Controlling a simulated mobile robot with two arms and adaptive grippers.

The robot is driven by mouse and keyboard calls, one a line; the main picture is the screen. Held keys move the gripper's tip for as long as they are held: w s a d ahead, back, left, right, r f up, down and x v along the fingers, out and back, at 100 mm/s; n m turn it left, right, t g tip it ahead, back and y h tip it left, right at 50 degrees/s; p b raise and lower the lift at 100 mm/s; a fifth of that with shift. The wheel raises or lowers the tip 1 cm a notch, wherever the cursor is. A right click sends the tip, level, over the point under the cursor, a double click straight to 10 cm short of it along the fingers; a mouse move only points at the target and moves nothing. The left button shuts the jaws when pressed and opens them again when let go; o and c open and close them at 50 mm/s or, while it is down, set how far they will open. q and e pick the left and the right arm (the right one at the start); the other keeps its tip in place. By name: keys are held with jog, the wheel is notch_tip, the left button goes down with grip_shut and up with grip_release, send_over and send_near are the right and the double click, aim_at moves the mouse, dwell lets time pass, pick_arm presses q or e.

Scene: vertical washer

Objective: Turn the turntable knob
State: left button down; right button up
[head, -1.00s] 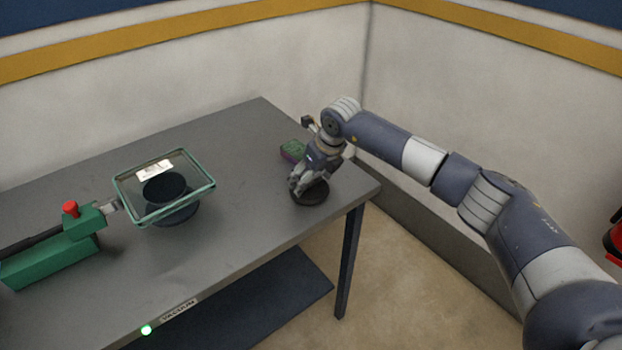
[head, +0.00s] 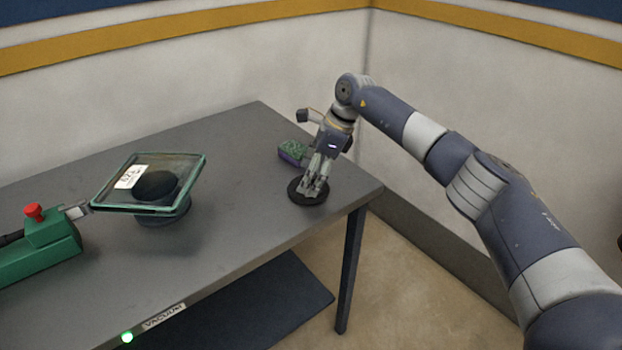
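The turntable knob (head: 298,197) is a black round disc near the right end of the grey table. My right gripper (head: 313,188) points down onto it, with its fingers at the disc's middle. They hide that part, so I cannot tell how tightly they close around it. The turntable (head: 162,217) is a dark round stand left of the knob. It carries a square glass plate (head: 135,208) with a green rim and a white label. My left gripper is not in view.
A small purple and green block (head: 291,151) lies just behind the knob. A green device (head: 40,252) with a red button (head: 34,211) stands at the left, its tip close to the glass plate. The table (head: 240,200) is clear between turntable and knob.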

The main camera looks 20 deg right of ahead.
jog(key=shift+n, duration=0.5)
jog(key=o, duration=1.1)
jog(key=shift+c, duration=0.2)
jog(key=v, duration=1.2)
jog(key=shift+w, duration=0.25)
jog(key=shift+d, duration=0.1)
